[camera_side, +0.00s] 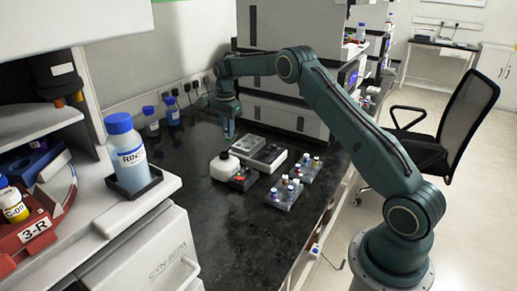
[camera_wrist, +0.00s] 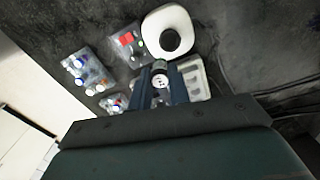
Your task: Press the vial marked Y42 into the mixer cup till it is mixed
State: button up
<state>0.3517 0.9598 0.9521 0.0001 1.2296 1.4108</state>
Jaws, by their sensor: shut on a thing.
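My gripper (camera_side: 228,134) is above the bench, over the area of the mixer and grey tray. In the wrist view its two fingers (camera_wrist: 161,88) are shut on a small vial (camera_wrist: 160,80) with a pale face and a greenish end. Its mark is too small to read. The white mixer (camera_side: 222,171) stands below the gripper; its dark round cup (camera_wrist: 170,40) faces up in the wrist view. The vial is apart from the cup in the wrist view. A small box with red and green parts (camera_wrist: 127,42) sits beside the mixer.
A grey tray (camera_side: 248,141) with recesses stands behind the mixer. Two racks of capped vials (camera_side: 285,194) (camera_side: 309,168) stand to the right. Blue-capped bottles (camera_side: 151,122) stand at the wall. The front of the black bench (camera_side: 225,235) is clear.

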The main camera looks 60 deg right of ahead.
jog(key=shift+w+a+f, duration=0.1)
jog(key=shift+w+f, duration=0.25)
jog(key=shift+w, duration=0.2)
jog(key=shift+w+a+f, duration=0.1)
jog(key=shift+w+f, duration=0.2)
jog(key=shift+w, duration=0.2)
jog(key=shift+f, duration=0.2)
jog(key=shift+f, duration=1.75)
jog(key=shift+f, duration=1.3)
dwell(3.7)
